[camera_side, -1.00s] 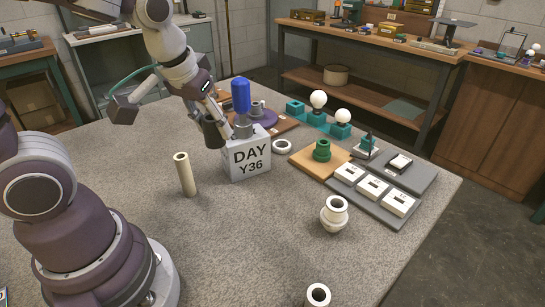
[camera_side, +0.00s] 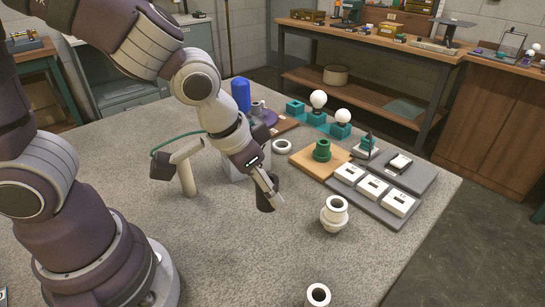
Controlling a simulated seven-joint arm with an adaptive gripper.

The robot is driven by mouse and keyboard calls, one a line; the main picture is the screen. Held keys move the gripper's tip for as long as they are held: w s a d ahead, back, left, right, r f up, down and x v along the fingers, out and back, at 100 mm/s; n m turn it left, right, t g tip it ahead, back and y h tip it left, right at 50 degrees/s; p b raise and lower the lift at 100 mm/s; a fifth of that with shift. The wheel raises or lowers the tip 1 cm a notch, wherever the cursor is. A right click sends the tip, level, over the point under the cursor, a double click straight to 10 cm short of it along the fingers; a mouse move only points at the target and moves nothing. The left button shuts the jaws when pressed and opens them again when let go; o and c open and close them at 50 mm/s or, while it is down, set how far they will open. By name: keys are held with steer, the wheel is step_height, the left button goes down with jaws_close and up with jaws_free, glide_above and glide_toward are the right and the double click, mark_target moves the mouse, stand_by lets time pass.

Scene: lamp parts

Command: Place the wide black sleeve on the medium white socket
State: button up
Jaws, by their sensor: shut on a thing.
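My gripper (camera_side: 272,190) is shut on the black sleeve (camera_side: 265,203) near the middle of the table. The sleeve is a dark, short tube, and the gripper and arm cover part of it. It appears to be held above the table, though its exact height is hard to tell. A white socket (camera_side: 334,214) with a flared body and round open top stands upright to the right of the sleeve, apart from it. Another white open-topped piece (camera_side: 318,295) stands at the front edge of the picture. I cannot tell for certain which one is the medium socket.
A white ring (camera_side: 282,146), a green part on a wooden board (camera_side: 305,163) and a grey tray (camera_side: 375,205) of white blocks lie behind. The front middle of the table is clear.

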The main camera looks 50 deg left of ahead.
glide_above(343, 200)
steer(key=s, duration=0.1)
steer(key=f, duration=0.4)
steer(key=shift+s+a+f, duration=0.2)
steer(key=shift+s, duration=0.05)
steer(key=shift+f, duration=0.15)
steer(key=shift+f, duration=0.1)
steer(key=shift+f, duration=0.25)
steer(key=o, duration=1)
steer(key=shift+o, duration=0.2)
